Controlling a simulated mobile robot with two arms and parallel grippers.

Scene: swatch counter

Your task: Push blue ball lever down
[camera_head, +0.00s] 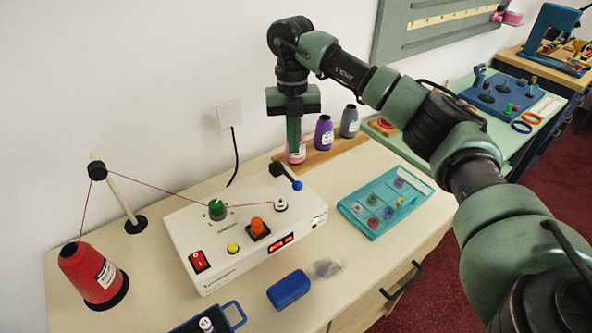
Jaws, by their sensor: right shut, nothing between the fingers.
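The white control box (190,248) stands on the counter, with a short lever on its far right edge. The lever leaves a black pivot block (276,169) and ends in a blue ball (297,185), which lies lower and to the right of the block. My right gripper (294,148) is shut and empty, pointing down above and behind the lever. It appears apart from the blue ball, though the exact depth gap is hard to tell. It partly covers a pink bottle. My left gripper is not in view.
A red thread cone (88,272) at left feeds thread over a post to the box. A teal tray (376,228) sits right of the box, a blue block (288,289) in front.

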